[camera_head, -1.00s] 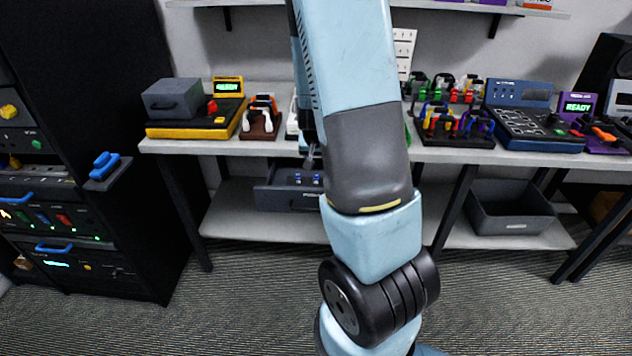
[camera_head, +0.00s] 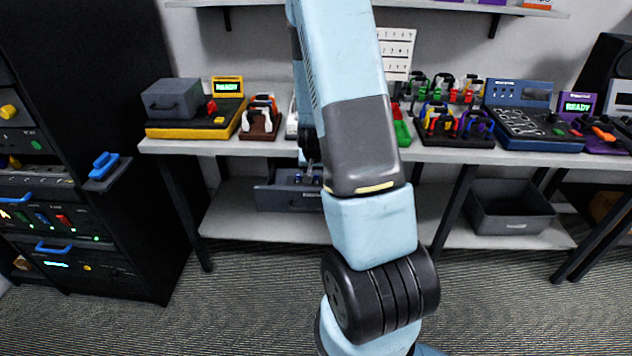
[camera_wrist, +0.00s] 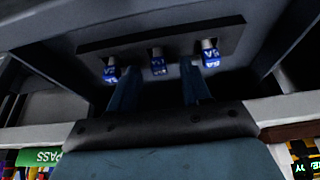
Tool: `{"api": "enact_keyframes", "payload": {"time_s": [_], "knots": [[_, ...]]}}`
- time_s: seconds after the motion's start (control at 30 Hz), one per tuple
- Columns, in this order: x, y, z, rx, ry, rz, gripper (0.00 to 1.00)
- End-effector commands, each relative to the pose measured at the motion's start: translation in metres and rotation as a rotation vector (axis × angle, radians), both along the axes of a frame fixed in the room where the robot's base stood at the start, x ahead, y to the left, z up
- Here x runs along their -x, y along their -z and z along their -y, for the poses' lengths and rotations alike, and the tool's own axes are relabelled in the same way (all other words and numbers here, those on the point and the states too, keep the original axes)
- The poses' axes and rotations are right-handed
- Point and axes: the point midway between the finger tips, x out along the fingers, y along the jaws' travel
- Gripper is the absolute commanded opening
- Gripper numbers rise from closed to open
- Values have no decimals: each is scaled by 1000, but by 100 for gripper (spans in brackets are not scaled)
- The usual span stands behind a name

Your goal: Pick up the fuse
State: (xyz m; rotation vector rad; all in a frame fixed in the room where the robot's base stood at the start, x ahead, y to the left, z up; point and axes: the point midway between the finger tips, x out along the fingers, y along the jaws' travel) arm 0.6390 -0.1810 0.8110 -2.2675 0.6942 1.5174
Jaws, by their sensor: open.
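Three blue fuses with white lettering and pale metal ends sit in a row on a dark strip (camera_wrist: 225,38) in an open grey drawer (camera_head: 285,196) under the bench. In the wrist view they are the left fuse (camera_wrist: 110,72), the middle fuse (camera_wrist: 158,66) and the right fuse (camera_wrist: 210,58). My gripper (camera_wrist: 159,78) is open and empty, its two fingers pointing into the drawer. In the picture the middle fuse lies between the fingertips; no contact shows. In the head view my arm hides part of the drawer, and the fingertips are hard to make out.
The bench top (camera_head: 440,154) is above the drawer and carries devices and cable racks. A bench leg (camera_head: 183,215) stands left of the drawer. A grey bin (camera_head: 510,222) is on the lower shelf at right. A black cabinet (camera_head: 95,240) stands at left.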

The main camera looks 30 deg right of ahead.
Motion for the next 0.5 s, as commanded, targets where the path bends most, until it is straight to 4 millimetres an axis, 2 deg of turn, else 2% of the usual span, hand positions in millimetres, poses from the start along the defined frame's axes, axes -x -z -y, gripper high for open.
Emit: {"api": "enact_keyframes", "payload": {"time_s": [0.2,0.47,0.5], "knots": [[-5,13,4,0,1,0,48],[-5,14,3,0,1,1,48],[-5,14,3,0,1,1,44]]}}
